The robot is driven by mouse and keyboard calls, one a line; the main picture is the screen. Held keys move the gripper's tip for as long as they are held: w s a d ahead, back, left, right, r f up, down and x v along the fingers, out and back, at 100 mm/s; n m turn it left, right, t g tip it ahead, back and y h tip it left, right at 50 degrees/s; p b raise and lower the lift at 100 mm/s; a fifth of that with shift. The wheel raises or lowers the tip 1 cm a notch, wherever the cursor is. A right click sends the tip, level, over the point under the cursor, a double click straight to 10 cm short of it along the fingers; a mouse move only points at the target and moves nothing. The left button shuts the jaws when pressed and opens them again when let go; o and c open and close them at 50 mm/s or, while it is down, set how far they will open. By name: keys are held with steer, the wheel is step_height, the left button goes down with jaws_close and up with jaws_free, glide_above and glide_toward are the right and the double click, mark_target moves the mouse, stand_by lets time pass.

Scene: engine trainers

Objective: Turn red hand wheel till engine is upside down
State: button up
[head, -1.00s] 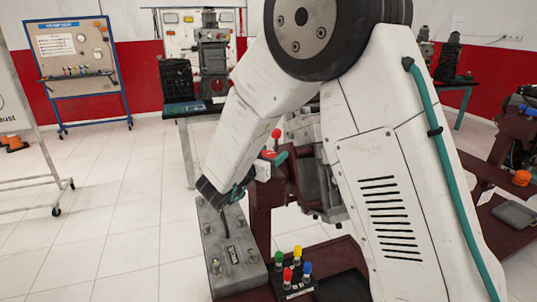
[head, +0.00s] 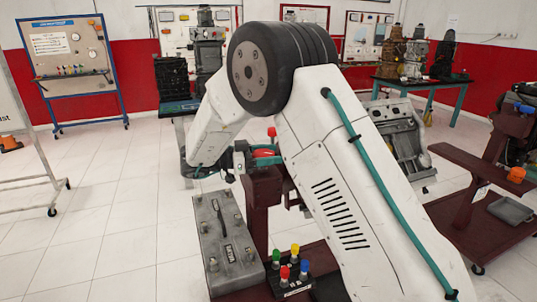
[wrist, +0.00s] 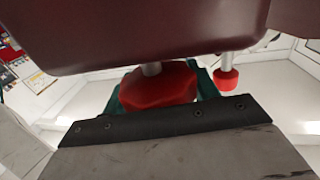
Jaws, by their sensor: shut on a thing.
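The red hand wheel (head: 264,152) sits at the top of the dark red stand (head: 262,195), partly hidden by my gripper in the head view. In the wrist view the wheel (wrist: 160,86) is on a pale shaft under the dark red beam. My gripper (head: 256,156) has teal fingers, one on each side of the wheel, and is shut on it. The grey engine (head: 402,135) shows right of my arm with a flat face tilted. My arm hides its middle.
A grey battery (head: 226,245) and a block of coloured knobs (head: 290,275) lie on the stand's base. A red knob (wrist: 228,80) sticks out close to the wheel. Another dark red stand (head: 475,190) is at the right.

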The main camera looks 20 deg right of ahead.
steer(key=shift+r+m+g, duration=0.15)
steer(key=shift+m+g, duration=0.15)
steer(key=o, duration=1)
steer(key=shift+d, duration=0.15)
